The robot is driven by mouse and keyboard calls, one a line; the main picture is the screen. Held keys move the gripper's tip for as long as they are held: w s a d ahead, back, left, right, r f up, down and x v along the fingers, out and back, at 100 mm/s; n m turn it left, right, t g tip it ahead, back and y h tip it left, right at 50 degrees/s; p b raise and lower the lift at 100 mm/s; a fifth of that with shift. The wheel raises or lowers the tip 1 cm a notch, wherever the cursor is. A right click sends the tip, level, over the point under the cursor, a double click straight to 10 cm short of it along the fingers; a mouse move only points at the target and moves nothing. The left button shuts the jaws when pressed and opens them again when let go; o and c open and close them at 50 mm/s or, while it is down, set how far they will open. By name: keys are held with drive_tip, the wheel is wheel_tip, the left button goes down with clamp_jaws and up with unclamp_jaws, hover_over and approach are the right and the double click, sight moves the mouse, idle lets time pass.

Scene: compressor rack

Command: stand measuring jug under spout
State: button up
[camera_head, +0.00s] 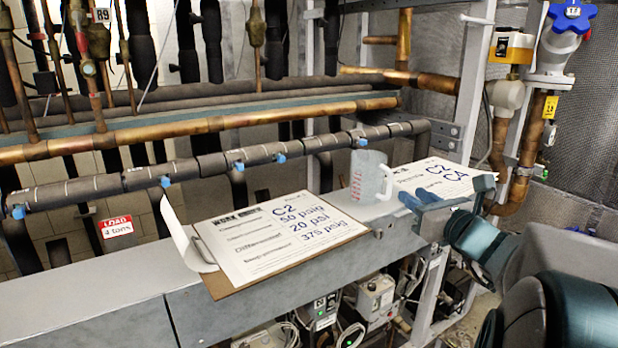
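The measuring jug (366,178) is clear with red graduation marks and stands upright on the grey ledge, its handle to the right. My gripper (418,197), with blue fingertips, is just right of the jug's handle at about ledge height. I see no clear grip on the jug, and the finger gap is too small to judge. No spout is plainly recognisable. Several small blue fittings sit along the dark insulated pipe, and one of them (361,142) is just above and behind the jug.
A clipboard (220,286) with a C2 sheet lies left of the jug on the grey ledge (90,312). Another sheet (440,178) lies behind my gripper. Copper pipes (200,128) run behind, and a valve with a blue handwheel (570,15) stands upper right. The ledge's left end is clear.

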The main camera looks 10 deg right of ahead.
sight(391, 184)
drive_tip(key=w, duration=0.2)
drive_tip(key=w+a+p, duration=0.1)
drive_tip(key=w, duration=0.1)
drive_tip(key=w+a, duration=0.1)
drive_tip(key=w, duration=0.2)
drive_tip(key=shift+p, duration=0.3)
drive_tip(key=shift+w+f, duration=0.1)
drive_tip(key=shift+w, duration=0.4)
clamp_jaws()
